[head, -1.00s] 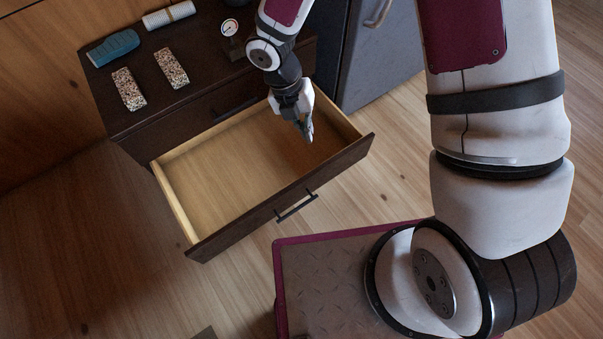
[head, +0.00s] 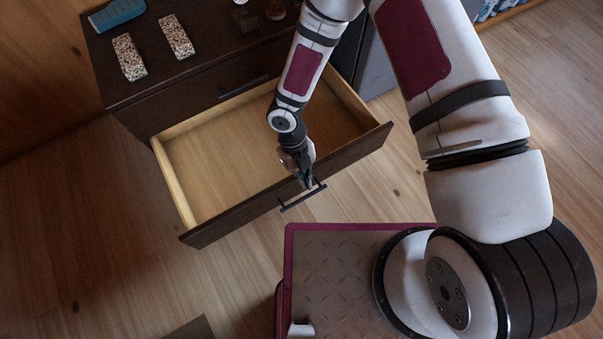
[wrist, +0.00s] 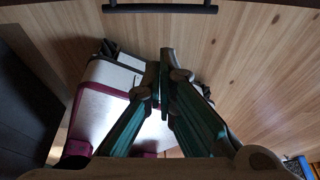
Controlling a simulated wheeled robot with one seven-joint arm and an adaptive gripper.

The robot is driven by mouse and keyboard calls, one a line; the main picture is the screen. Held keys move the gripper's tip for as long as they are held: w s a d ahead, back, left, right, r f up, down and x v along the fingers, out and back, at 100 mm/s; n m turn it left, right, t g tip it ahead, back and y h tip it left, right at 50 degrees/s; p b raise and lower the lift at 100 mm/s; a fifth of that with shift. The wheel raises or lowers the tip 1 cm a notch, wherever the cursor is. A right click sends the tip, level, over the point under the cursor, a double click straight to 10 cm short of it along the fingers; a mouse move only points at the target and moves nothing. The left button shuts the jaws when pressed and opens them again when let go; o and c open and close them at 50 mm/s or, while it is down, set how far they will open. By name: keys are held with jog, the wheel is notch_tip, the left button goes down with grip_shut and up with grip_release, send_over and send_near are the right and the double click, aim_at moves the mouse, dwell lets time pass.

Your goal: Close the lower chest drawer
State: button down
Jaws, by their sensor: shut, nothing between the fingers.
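The lower chest drawer (head: 215,160) is pulled far out of the dark chest (head: 130,88) and looks empty, with a pale wood inside. Its dark front (head: 235,222) carries a black bar handle (head: 300,197), which also shows at the top edge of the wrist view (wrist: 160,8). My gripper (head: 306,184) is shut and empty, pointing down at the drawer front beside the handle. In the wrist view the closed fingertips (wrist: 165,55) are over the floor, apart from the handle. In the head view the gripper hides part of the drawer front; I cannot tell whether it touches it.
The upper drawer with its handle (head: 243,87) is shut. On the chest top lie two speckled blocks (head: 129,57) (head: 176,36) and a blue object (head: 116,14). A grey cabinet (head: 377,65) stands right of the chest.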

jog(key=f+b, duration=0.1)
jog(key=f, duration=0.1)
jog(key=w+f+b, duration=0.1)
jog(key=a+f+b, duration=0.1)
jog(key=f, duration=0.1)
jog(key=shift+w+f, duration=0.3)
jog(key=shift+w, duration=0.1)
